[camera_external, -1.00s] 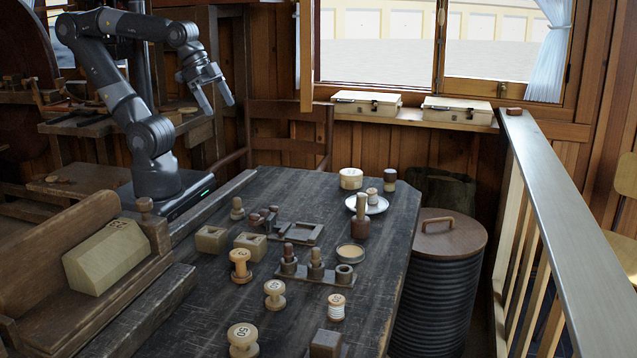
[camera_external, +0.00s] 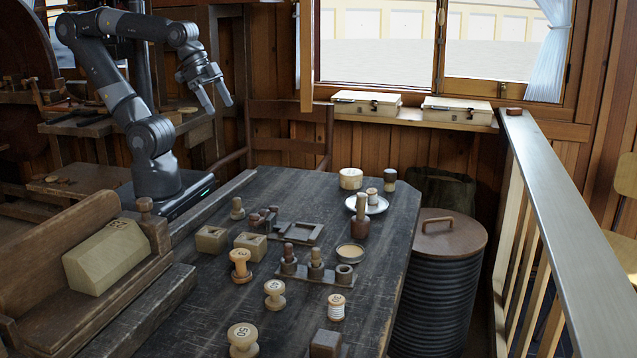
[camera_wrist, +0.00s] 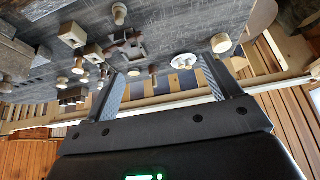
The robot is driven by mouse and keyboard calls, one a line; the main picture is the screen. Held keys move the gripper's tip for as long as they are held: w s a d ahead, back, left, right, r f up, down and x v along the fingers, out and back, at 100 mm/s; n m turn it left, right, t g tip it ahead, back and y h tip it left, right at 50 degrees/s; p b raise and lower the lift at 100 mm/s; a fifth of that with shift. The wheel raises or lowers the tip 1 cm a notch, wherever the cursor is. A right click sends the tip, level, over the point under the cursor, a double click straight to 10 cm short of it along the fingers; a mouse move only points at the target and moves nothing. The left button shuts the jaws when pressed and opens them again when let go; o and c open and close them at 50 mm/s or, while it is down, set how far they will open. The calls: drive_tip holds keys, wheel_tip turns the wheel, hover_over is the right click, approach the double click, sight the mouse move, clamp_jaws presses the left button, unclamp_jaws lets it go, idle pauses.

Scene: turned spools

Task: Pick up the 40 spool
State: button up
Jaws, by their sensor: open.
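Several turned wooden spools stand upright on the dark table. An orange-tan spool (camera_external: 240,266) is beside the wooden blocks, a pale spool (camera_external: 274,294) is nearer, and a larger spool marked 50 (camera_external: 242,341) is at the front. The numbers on the first two are too small to read surely, so I cannot tell which is the 40 spool. A white-wound spool (camera_external: 337,307) stands to the right. My gripper (camera_external: 220,107) is open and empty, high behind the table's far left side. Its two spread fingers (camera_wrist: 160,72) frame the lower view, with the table beyond.
A rack with pegs (camera_external: 316,273), two hollow blocks (camera_external: 211,239), a wooden tray (camera_external: 296,231), a mallet (camera_external: 362,217) and a plate (camera_external: 376,205) crowd the table's middle and back. A dark block (camera_external: 325,344) is at the front.

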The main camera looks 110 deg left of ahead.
drive_tip(key=c, duration=0.4)
drive_tip(key=w+a+r+m+t+y, duration=0.1)
drive_tip(key=w+r+t+y, duration=0.1)
drive_tip(key=w, duration=0.8)
drive_tip(key=shift+c, duration=0.2)
drive_tip(key=w+d+f+m+t+h, duration=0.1)
drive_tip(key=w+d+m+t+h, duration=0.2)
drive_tip(key=w, duration=0.7)
drive_tip(key=w+d+f+m+h, duration=0.1)
drive_tip(key=w+d+m, duration=0.2)
drive_tip(key=w+d, duration=0.5)
drive_tip(key=m+g+h, duration=0.8)
drive_tip(key=m+h, duration=0.1)
drive_tip(key=h, duration=0.1)
approach(275, 283)
drive_tip(key=shift+w+v, duration=0.2)
drive_tip(key=shift+v, duration=1)
drive_tip(key=shift+d+f, duration=0.45)
drive_tip(key=x, duration=0.9)
drive_tip(key=shift+d, duration=0.4)
